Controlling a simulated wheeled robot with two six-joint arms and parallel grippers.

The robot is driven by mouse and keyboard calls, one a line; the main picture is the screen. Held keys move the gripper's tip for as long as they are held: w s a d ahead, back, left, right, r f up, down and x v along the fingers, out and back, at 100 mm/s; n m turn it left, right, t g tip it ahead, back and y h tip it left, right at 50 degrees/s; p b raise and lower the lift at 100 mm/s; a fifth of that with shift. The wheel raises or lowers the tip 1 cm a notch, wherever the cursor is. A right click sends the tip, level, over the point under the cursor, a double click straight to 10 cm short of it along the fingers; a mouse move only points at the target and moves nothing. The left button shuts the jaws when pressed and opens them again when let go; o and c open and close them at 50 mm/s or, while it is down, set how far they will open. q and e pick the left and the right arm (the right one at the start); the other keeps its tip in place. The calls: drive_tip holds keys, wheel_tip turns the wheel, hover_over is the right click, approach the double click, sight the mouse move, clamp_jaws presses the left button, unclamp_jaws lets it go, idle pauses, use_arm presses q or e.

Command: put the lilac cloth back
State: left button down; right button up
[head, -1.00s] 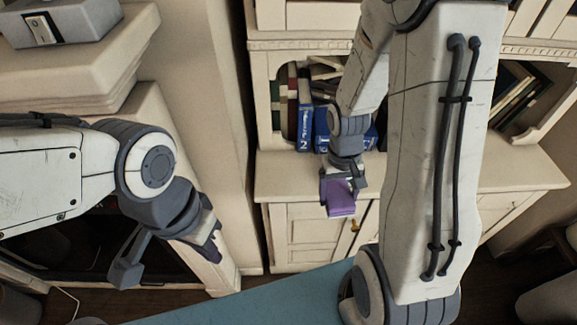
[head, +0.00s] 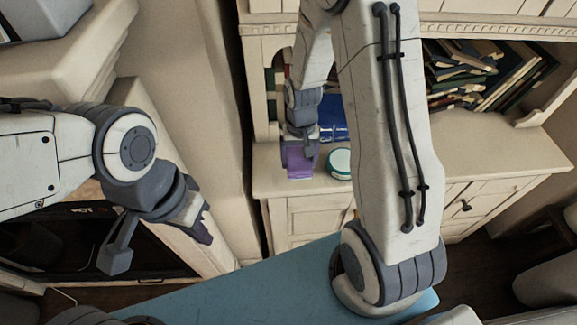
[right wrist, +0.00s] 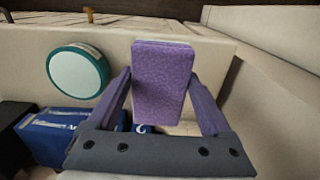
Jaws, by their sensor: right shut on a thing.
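The lilac cloth (head: 300,163), a small folded purple block, is held in my right gripper (head: 299,144) over the left part of the cabinet's counter. In the right wrist view the cloth (right wrist: 163,85) stands between the two fingers of my right gripper (right wrist: 162,100), which are shut on it. Whether its lower edge touches the counter I cannot tell. My left gripper (head: 160,240) is at the left, away from the cloth, with its fingers spread and nothing seen between them.
A round jar with a green rim and pale lid (head: 340,162) stands on the cream cabinet (head: 262,178) just right of the cloth. Books lean on the right shelf (head: 480,70). A blue surface (head: 240,290) is in front. My right forearm hides the cabinet's middle.

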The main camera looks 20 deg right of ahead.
sight(289, 156)
drive_tip(key=shift+w+a+f, duration=0.95)
drive_tip(key=shift+w+a, duration=0.1)
drive_tip(key=shift+f+p, duration=0.45)
drive_tip(key=shift+f, duration=1.5)
drive_tip(key=shift+f, duration=0.1)
drive_tip(key=o, duration=1)
wheel_tip(289, 156, up, 12)
drive_tip(key=shift+f+b, duration=0.25)
drive_tip(key=shift+b, duration=0.25)
drive_tip(key=shift+a+r, duration=0.15)
drive_tip(key=shift+r, duration=0.15)
drive_tip(key=s+a+r+n, duration=0.6)
drive_tip(key=s+a+r, duration=0.2)
drive_tip(key=s+a, duration=0.25)
drive_tip(key=s+a+r+n, duration=0.1)
drive_tip(key=s, duration=0.3)
drive_tip(key=s+a+r+n, duration=0.1)
drive_tip(key=s+n, duration=0.1)
drive_tip(key=s, duration=0.1)
drive_tip(key=s+r+n+y, duration=0.1)
drive_tip(key=s, duration=0.3)
drive_tip(key=shift+s+a+n, duration=0.3)
drive_tip(key=shift+a+n, duration=0.1)
